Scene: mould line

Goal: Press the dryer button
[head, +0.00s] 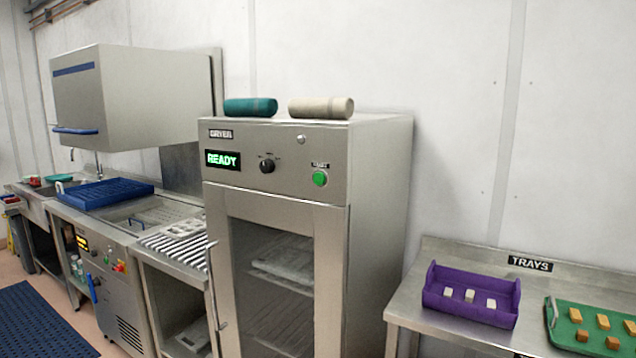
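The dryer (378,200) is a tall steel cabinet in the middle of the head view. Its label reads DRYER and its green display (223,159) reads READY. A round green button (320,179) sits at the right of its front panel, under a small label. A black knob (267,166) is left of the button. The glass door (272,275) looks shut, with pale items on racks behind it. Neither of my grippers shows in this view.
A teal roll (250,107) and a cream roll (321,107) lie on the dryer. At right, a steel table (440,262) bears a purple tray (468,311) and a green tray (566,345) with small blocks. At left are a hooded washer (135,100), a blue rack (105,193) and a floor mat (40,325).

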